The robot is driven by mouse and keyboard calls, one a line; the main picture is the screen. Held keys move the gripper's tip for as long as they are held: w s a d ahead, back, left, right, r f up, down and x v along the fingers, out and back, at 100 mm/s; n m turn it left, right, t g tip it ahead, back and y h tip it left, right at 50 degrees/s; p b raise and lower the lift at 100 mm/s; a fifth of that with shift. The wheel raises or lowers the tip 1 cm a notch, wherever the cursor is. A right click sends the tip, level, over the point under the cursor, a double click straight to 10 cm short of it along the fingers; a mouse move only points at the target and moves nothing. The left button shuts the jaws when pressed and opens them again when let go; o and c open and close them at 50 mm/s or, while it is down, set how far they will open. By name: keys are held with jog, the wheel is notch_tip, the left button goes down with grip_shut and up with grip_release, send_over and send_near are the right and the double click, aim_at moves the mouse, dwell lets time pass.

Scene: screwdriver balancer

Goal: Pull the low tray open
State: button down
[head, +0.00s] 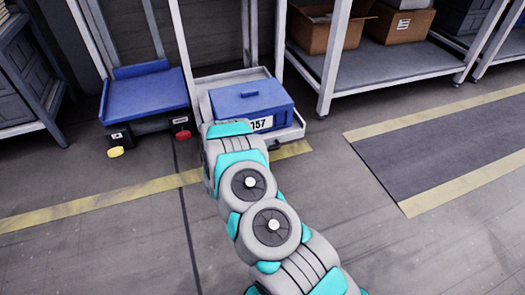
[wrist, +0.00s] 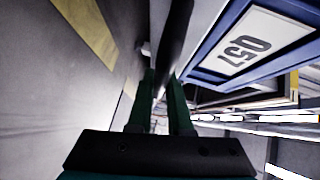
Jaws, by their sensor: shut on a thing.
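The low tray (head: 289,137) is a light grey pull-out in the rack near the floor, with a blue box (head: 250,97) on it. The box carries a white label that also shows in the wrist view (wrist: 246,44), reading Q57. The tray extends out past the rack posts. In the wrist view, my gripper (wrist: 164,78) is shut on the tray's dark bar handle (wrist: 176,35), which runs between the two fingers. In the head view my arm hides the gripper and most of the tray's front.
A blue platform (head: 145,94) with a yellow and a red knob stands left of the tray. A grey shelf (head: 375,72) with cardboard boxes stands to the right. The floor (head: 110,245) in front is clear, with yellow lines and a dark mat (head: 440,150).

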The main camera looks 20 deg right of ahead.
jog(key=shift+s+a, duration=0.1)
jog(key=shift+s, duration=0.7)
jog(key=c, duration=0.8)
grip_release()
jog(key=shift+c, duration=0.2)
jog(key=v, duration=0.7)
jog(key=shift+s+a, duration=0.25)
jog(key=shift+s, duration=0.05)
